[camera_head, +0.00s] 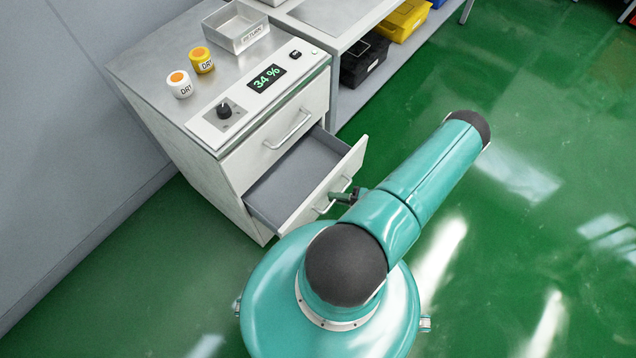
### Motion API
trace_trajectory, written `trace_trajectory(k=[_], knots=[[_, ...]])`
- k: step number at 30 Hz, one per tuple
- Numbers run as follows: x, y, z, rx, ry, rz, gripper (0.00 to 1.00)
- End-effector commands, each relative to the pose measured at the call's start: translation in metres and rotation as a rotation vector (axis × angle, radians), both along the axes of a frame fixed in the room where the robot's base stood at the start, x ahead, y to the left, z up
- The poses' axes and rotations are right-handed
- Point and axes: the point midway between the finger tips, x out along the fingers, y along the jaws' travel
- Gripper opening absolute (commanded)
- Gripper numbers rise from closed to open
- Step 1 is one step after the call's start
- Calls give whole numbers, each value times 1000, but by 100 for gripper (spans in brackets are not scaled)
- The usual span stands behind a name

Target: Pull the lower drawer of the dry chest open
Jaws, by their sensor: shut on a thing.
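The dry chest (195,168) is a pale grey cabinet standing by the wall at the left. Its lower drawer (268,193) is pulled out, and its grey inside looks empty. The upper drawer (262,157) is closed, with a bar handle (289,129) on its front. My gripper (338,196) is at the lower drawer's front, shut on that drawer's handle (322,208). My arm hides part of the gripper, and the fingertips are small in this view.
A bench with a black bin (363,62) and a yellow bin (404,20) stands behind. Green floor (540,180) is clear at right.

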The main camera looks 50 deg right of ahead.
Motion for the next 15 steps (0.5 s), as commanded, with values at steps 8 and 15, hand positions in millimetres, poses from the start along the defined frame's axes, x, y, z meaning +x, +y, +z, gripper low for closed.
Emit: trace_trajectory(k=[8,15], knots=[[-54,-2,0,-1,0,0,0],[-68,-2,0,0,-1,2,0]])
